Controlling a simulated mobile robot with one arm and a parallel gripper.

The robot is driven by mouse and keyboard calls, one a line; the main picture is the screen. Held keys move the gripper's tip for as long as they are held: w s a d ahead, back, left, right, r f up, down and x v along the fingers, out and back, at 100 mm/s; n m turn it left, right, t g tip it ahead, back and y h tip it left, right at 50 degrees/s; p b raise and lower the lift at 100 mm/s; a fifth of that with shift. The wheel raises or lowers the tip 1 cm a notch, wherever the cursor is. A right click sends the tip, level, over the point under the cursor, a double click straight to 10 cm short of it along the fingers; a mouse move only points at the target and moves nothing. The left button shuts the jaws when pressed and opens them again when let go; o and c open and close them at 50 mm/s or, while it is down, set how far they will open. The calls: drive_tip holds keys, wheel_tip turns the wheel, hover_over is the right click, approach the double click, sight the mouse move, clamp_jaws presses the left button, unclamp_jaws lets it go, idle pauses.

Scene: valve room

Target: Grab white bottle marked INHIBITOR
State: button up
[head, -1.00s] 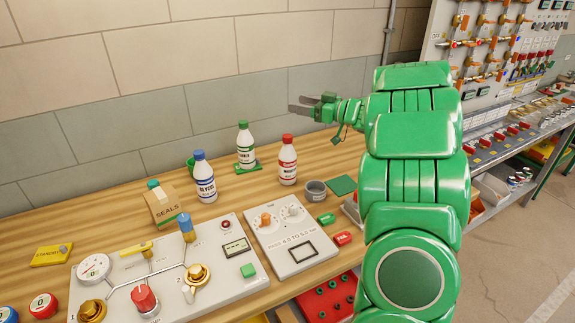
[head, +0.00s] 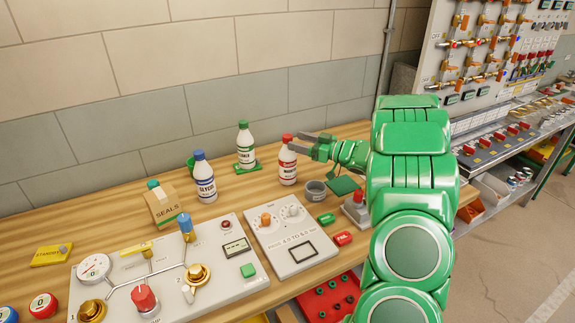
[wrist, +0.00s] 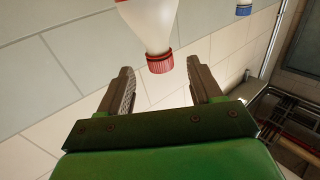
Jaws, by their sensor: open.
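The white bottle with a red cap and red-and-white label (head: 287,166) stands upright on the wooden bench; its label print is only partly readable. My gripper (head: 300,143) is open, level with the bottle's upper part and at its right, its fingers pointing left. In the wrist view, which looks upside down, the red-capped bottle (wrist: 150,22) lies ahead of the open gripper (wrist: 160,72), its cap between the fingertips. The jaws hold nothing. Whether a finger touches the bottle I cannot tell.
A green-capped bottle (head: 244,146) stands on a green mat left of it, and a blue-capped GLYCOL bottle (head: 204,180) further left. A grey cup (head: 316,191) stands close at the right front. A control panel (head: 288,241) lies in front. The tiled wall is behind.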

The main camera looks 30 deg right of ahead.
drive_tip(key=shift+f+x, duration=0.15)
drive_tip(key=shift+x, duration=1.5)
drive_tip(key=shift+f+x, duration=0.15)
drive_tip(key=shift+x, duration=1.5)
clamp_jaws()
